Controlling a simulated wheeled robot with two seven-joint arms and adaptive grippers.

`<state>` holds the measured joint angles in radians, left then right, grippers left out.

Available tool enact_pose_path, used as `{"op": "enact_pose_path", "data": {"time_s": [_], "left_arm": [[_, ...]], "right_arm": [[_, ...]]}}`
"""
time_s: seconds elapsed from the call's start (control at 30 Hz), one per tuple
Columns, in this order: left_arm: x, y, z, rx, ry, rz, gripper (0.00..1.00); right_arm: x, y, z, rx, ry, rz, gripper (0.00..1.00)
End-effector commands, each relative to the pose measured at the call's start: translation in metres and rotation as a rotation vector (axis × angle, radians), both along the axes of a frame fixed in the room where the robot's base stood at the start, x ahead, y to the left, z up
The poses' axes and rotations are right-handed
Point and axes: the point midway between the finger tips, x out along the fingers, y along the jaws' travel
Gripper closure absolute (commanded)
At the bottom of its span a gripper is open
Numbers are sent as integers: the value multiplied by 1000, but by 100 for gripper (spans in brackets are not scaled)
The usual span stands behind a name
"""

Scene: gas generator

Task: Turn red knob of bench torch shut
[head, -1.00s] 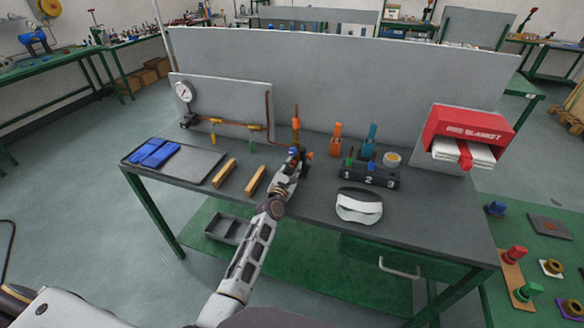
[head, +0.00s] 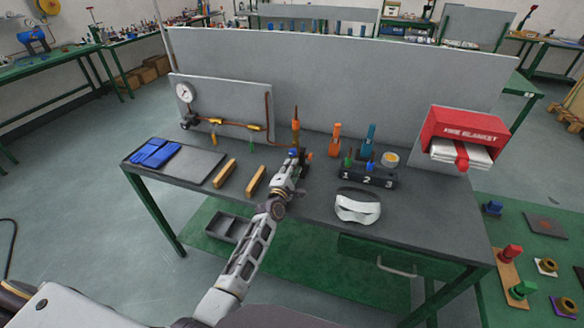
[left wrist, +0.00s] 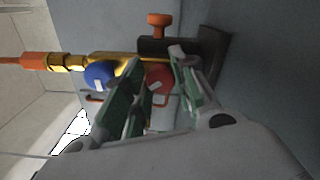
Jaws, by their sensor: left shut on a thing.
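The bench torch (head: 295,130) stands upright near the back of the grey bench, with a blue knob (head: 293,152) low on its body. The left wrist view shows its brass body and orange end (left wrist: 35,60) sideways, with the blue knob (left wrist: 98,76) outside the fingers. The red knob (left wrist: 159,78) lies between the two green-padded fingers of my left gripper (left wrist: 158,88), which is shut on it; the fingers partly cover it. In the head view my left gripper (head: 299,163) is at the torch's base and hides the red knob. My right gripper is not in view.
An orange knob (left wrist: 159,20) sticks out beside the torch's dark base. Yellow-handled pieces (head: 256,180) lie left of my arm. A numbered black block (head: 368,177), white goggles (head: 358,207) and a red fire blanket box (head: 462,132) are to the right.

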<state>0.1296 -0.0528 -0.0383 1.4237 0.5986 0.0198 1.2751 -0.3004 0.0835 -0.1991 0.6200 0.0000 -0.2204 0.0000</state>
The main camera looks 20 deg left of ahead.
Motion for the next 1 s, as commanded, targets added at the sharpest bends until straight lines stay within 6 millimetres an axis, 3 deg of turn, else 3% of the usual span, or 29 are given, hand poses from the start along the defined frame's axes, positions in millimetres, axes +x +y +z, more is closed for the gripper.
{"op": "enact_pose_path", "data": {"time_s": [0.5, 1.0], "left_arm": [[0, -1, 0, 460, -14, -2, 97], [0, -1, -3, 634, -20, -2, 97]], "right_arm": [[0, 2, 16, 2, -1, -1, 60], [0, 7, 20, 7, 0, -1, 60]]}}
